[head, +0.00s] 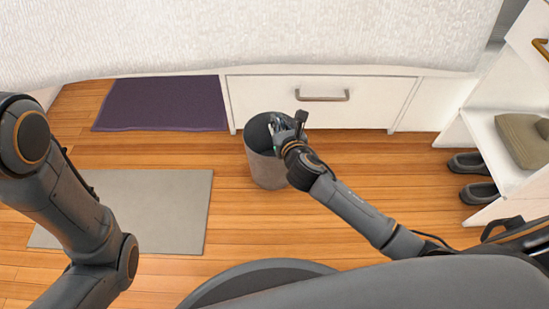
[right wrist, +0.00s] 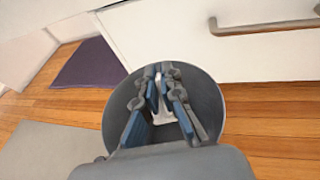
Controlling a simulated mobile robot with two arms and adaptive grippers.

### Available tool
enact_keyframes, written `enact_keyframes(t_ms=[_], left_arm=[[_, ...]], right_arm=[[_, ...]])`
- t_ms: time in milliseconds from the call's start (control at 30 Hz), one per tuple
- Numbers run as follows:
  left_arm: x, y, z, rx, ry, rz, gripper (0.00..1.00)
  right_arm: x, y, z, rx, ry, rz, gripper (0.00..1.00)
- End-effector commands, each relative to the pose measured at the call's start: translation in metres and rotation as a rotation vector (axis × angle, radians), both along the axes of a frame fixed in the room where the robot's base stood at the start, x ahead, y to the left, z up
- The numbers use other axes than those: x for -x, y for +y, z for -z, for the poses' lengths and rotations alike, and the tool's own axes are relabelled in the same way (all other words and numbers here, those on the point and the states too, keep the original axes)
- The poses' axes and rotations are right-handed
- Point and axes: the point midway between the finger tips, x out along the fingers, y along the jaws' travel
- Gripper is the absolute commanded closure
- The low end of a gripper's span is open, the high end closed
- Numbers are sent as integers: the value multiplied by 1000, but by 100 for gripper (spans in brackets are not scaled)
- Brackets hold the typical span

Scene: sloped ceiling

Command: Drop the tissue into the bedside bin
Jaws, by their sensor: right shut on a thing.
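The bedside bin (head: 268,172) is a grey round bin with an open top, standing on the wooden floor in front of the white bed drawer. My right gripper (head: 286,124) is over the bin's mouth in the head view. In the right wrist view my right gripper (right wrist: 162,88) points down toward the bin (right wrist: 213,105), shut on the white tissue (right wrist: 163,117), which shows between its fingers against the dark inside of the bin. How far the tissue hangs below the rim cannot be told. My left arm is at the left of the head view; its gripper is out of view.
A white bed drawer (head: 375,103) with a metal handle is just behind the bin. A purple mat (head: 160,104) and a grey mat (head: 170,210) lie to the left. An open shelf (head: 481,130) with dark shoes (head: 478,192) stands at right. Floor between bin and shelf is clear.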

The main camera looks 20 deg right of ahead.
Motion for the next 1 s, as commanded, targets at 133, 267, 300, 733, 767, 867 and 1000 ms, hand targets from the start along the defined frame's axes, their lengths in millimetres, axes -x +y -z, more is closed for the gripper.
enact_keyframes(t_ms=[133,267,300,733,767,867,1000], left_arm=[[3,0,0,-1,-9,0,8],[3,0,-1,-1,-9,0,8],[3,0,-1,-1,-9,0,8],[3,0,-1,-1,-8,-1,8],[3,0,-1,-1,-9,0,8],[3,0,-1,0,-8,0,8],[3,0,-1,0,-8,0,8]], right_arm=[[0,0,2,-1,0,0,100],[0,0,1,-1,0,0,100],[0,0,1,-1,0,0,100],[0,0,2,-1,0,0,68],[0,0,2,-1,0,0,68],[5,0,0,0,0,-1,68],[25,1,-5,-1,1,-3,68]])
